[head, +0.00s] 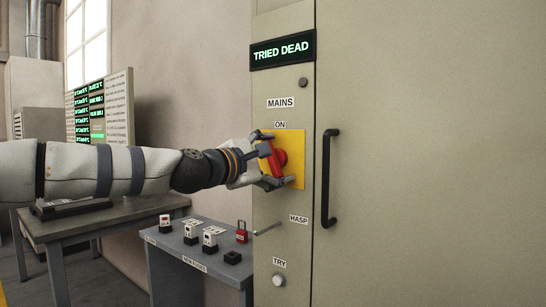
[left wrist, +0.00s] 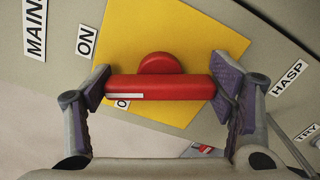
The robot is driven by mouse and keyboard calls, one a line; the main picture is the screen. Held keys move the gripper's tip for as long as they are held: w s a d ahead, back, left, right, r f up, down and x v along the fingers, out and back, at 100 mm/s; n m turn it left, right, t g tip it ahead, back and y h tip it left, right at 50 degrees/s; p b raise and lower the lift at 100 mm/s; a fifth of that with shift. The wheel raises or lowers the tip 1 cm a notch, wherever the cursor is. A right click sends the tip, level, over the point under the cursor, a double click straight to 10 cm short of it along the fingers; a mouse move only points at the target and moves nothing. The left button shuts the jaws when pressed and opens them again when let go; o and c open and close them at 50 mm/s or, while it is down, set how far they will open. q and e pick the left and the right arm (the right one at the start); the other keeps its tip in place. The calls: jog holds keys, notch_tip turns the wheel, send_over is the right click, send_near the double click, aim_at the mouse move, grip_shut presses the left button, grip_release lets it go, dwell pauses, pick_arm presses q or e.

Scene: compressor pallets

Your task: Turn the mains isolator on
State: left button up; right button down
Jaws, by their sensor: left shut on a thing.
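The mains isolator is a red rotary handle (head: 279,159) on a yellow plate (head: 299,150), on the narrow panel under the MAINS and ON labels. My left gripper (head: 274,160) is at the plate, one finger above the handle and one below. In the left wrist view the red handle (left wrist: 160,88) lies across the picture between the purple pads of my left gripper (left wrist: 160,90), which is shut on its two ends. A white mark shows at the handle's left end. A label starting with O is partly hidden beneath it. My right gripper is not in view.
A lit TRIED DEAD sign (head: 283,50) is above. A hasp rod (head: 267,229) and TRY button (head: 278,280) are below. A black door handle (head: 329,178) stands to the right. A small table (head: 205,260) holds a red padlock (head: 241,232) and several small devices.

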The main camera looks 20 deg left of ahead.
pick_arm(q)
jog(key=m, duration=0.4)
jog(key=shift+m, duration=0.3)
jog(key=shift+f, duration=0.1)
dwell(0.5)
jog(key=o, duration=1.2)
jog(key=shift+c, duration=0.2)
jog(key=v, duration=1.2)
